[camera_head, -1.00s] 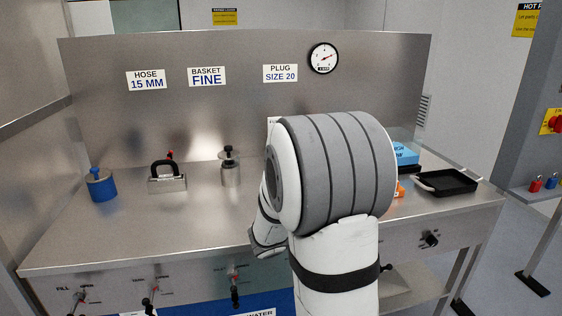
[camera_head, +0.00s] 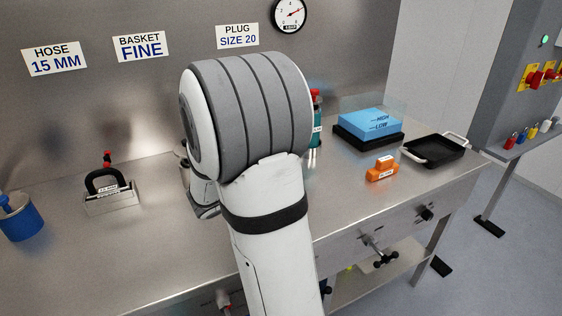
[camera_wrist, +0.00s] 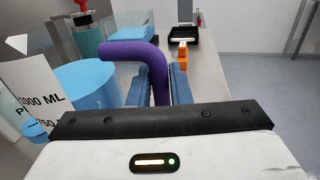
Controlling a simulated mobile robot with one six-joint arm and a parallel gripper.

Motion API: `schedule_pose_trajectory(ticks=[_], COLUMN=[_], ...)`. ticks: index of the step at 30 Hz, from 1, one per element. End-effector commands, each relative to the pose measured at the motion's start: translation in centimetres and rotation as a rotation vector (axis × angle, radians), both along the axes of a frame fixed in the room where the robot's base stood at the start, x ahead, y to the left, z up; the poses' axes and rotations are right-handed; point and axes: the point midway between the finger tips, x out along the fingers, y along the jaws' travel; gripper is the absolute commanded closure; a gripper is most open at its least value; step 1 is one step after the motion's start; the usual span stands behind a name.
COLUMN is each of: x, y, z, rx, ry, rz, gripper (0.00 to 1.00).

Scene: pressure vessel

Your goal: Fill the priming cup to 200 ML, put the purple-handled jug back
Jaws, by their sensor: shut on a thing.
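My gripper (camera_wrist: 161,88) is shut on the purple handle (camera_wrist: 135,52) of the jug, its blue finger pads on either side in the wrist view. A light blue rounded body (camera_wrist: 88,92), apparently the jug's contents, lies just left of the handle. A white label (camera_wrist: 38,92) with "1000 ML" and part of a second figure is at the far left, partly cut off. In the head view my arm hides the gripper and jug. I cannot make out the priming cup or its level.
A teal container with a red top (camera_head: 317,125) stands behind my arm.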

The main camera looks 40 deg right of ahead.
Motion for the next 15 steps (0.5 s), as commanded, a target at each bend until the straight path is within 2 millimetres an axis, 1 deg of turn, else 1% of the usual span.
schedule_pose_trajectory(ticks=[8, 15], x=[0.0, 0.3], y=[0.1, 0.0], z=[0.1, 1.1], rx=[0.001, 0.01], ry=[0.0, 0.04], rz=[0.001, 0.001], gripper=[1.0, 1.0])
